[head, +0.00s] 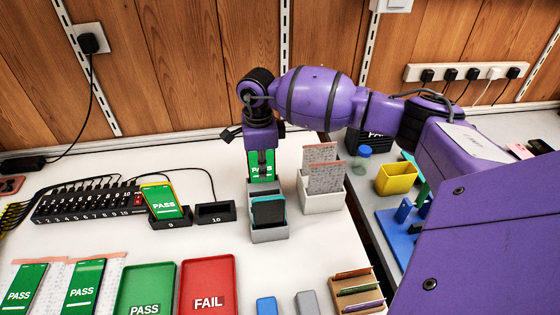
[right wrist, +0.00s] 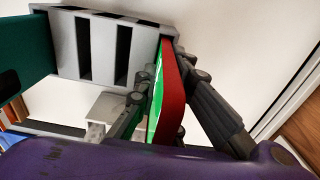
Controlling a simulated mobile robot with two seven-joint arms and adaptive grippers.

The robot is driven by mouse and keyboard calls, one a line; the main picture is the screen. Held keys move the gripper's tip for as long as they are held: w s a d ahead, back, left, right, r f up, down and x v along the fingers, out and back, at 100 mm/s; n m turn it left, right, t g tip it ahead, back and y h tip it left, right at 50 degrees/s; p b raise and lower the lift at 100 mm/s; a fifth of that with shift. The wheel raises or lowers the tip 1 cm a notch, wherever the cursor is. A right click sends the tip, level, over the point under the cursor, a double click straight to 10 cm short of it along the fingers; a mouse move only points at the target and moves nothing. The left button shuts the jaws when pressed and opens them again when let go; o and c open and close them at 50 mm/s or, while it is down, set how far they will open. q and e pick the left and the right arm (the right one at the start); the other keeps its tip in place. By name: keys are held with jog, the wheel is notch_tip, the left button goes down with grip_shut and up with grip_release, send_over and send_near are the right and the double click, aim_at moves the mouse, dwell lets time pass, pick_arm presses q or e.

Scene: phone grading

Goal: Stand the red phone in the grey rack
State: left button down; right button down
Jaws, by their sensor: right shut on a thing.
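The red phone (right wrist: 172,100) is held by my right gripper (head: 262,168). In the right wrist view its red edge and green screen show between the two fingers. In the head view the phone's green screen (head: 254,173) shows around the fingers, at the far end of the grey rack (head: 268,236). The rack's slots show in the right wrist view (right wrist: 103,48). The phone's lower end is at the rack's end slot; I cannot tell how deep it sits. A teal phone (head: 268,210) stands in the rack's near end. My left gripper is not in view.
A white box (head: 322,203) with grey cards stands right of the rack. Charging docks, one with a yellow phone (head: 161,202), are at left. A green PASS tray (head: 146,288) and red FAIL tray (head: 208,285) lie in front. A yellow bin (head: 397,180) is at right.

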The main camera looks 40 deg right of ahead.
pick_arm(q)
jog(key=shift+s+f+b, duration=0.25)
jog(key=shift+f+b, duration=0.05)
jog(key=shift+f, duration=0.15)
pick_arm(e)
jog(key=shift+f, duration=0.6)
jog(key=c, duration=1.8)
grip_release()
jog(key=shift+o, duration=0.2)
